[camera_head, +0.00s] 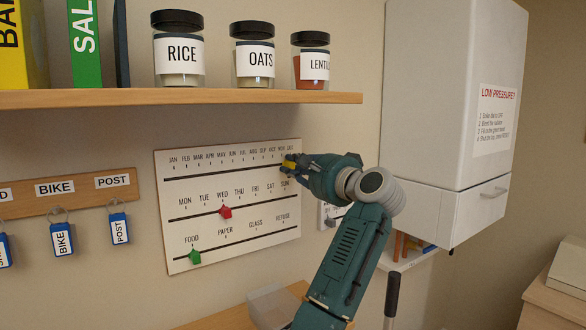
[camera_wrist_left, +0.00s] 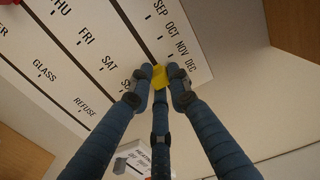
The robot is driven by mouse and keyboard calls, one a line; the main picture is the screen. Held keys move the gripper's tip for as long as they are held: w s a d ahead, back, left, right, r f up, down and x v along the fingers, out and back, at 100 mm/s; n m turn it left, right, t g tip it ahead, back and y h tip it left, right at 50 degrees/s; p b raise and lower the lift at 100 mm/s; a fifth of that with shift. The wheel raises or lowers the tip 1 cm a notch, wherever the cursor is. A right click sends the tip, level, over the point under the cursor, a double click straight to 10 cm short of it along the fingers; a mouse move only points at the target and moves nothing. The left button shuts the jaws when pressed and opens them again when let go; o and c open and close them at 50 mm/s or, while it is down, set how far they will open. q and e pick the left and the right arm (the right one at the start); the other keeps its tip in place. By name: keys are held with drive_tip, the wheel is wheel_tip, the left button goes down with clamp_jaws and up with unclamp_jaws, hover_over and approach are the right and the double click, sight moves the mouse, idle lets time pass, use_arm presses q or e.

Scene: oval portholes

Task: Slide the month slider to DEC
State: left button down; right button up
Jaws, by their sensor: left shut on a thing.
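The white planner board (camera_head: 205,243) hangs on the wall with three slider rows. The yellow month slider (camera_head: 289,163) sits near the right end of the top slot, by the NOV and DEC labels. My left gripper (camera_head: 290,164) is shut on it; its fingers hide part of the slider and slot. In the left wrist view the yellow slider (camera_wrist_left: 160,77) shows between the blue fingertips (camera_wrist_left: 160,84), close to DEC. Its exact alignment with the DEC tick is hidden. My right gripper is not in view.
A red slider (camera_head: 225,211) is at WED and a green slider (camera_head: 194,257) at FOOD. A shelf (camera_head: 180,98) with jars runs above the board. A white boiler cabinet (camera_head: 440,100) stands right of the gripper. Key tags (camera_head: 62,240) hang at left.

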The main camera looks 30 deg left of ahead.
use_arm(q)
drive_tip(key=shift+w+d+r+b, duration=0.1)
drive_tip(key=shift+w+d+b, duration=0.25)
drive_tip(key=shift+w+b, duration=0.35)
drive_tip(key=c, duration=1.8)
unclamp_jaws()
drive_tip(key=shift+o, duration=0.8)
drive_tip(key=shift+w+d, duration=0.1)
drive_tip(key=shift+w, duration=0.1)
drive_tip(key=v, duration=1.2)
